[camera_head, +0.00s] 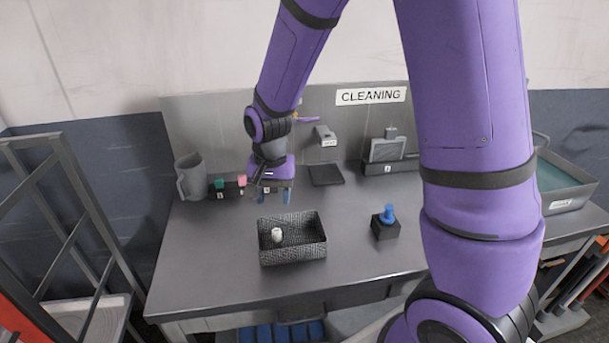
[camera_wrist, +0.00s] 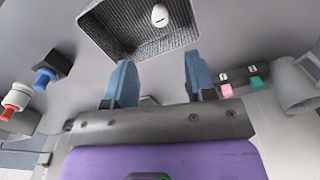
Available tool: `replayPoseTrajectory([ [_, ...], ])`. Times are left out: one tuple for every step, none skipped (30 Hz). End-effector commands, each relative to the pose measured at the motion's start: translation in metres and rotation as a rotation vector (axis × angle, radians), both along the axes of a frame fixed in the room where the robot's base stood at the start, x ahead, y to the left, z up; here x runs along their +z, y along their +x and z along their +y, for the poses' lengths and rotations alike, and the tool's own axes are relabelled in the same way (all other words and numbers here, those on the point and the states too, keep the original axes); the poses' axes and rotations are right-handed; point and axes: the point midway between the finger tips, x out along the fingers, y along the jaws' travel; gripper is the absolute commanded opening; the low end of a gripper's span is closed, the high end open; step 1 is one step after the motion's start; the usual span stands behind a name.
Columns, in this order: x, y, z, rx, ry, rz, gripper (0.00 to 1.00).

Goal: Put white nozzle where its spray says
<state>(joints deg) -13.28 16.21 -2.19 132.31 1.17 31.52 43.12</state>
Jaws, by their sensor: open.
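The white nozzle (camera_head: 277,234) lies inside the dark woven basket (camera_head: 293,256) at the front middle of the table. The nozzle also shows near the top of the wrist view (camera_wrist: 159,15), in the basket (camera_wrist: 110,45). My gripper (camera_head: 273,197) is open and empty behind the basket, with its blue fingers (camera_wrist: 160,78) apart. A labelled dark rack (camera_head: 228,191) holds a green nozzle (camera_head: 219,183) and a pink nozzle (camera_head: 242,180), left of my gripper. A blue nozzle (camera_head: 388,212) stands on a dark block (camera_head: 386,230) right of the basket. I cannot make out any spray marking.
A grey pitcher (camera_head: 190,177) stands at the back left. A dark pad (camera_head: 326,174), a small wall bracket (camera_head: 325,135) and a grey unit (camera_head: 387,150) are at the back. A tray (camera_head: 565,195) is at the far right. The table front is clear around the basket.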

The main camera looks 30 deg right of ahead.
Motion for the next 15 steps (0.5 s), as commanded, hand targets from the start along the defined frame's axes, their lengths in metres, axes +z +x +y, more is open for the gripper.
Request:
replayPoseTrajectory([
  [0.002,0.000,0.000,0.001,0.000,-0.001,0.50],
  [0.003,0.000,-0.001,0.003,0.001,-0.004,0.50],
  [0.008,-0.001,-0.002,0.008,0.003,-0.010,0.50],
  [0.012,-0.002,-0.003,0.013,0.004,-0.016,0.50],
  [0.017,-0.003,-0.004,0.020,0.006,-0.023,0.50],
  [0.026,-0.006,-0.007,0.033,0.009,-0.034,0.50],
  [0.034,-0.008,-0.009,0.043,0.011,-0.044,0.50],
  [0.043,-0.011,-0.011,0.056,0.013,-0.056,0.50],
  [0.055,-0.015,-0.015,0.075,0.015,-0.072,0.50],
  [0.064,-0.019,-0.017,0.090,0.017,-0.084,0.50],
  [0.074,-0.023,-0.020,0.106,0.018,-0.097,0.50],
  [0.086,-0.029,-0.024,0.126,0.019,-0.115,0.50],
  [0.094,-0.034,-0.027,0.141,0.018,-0.126,0.50],
  [0.103,-0.039,-0.029,0.158,0.018,-0.139,0.50],
  [0.113,-0.045,-0.033,0.178,0.017,-0.155,0.50],
])
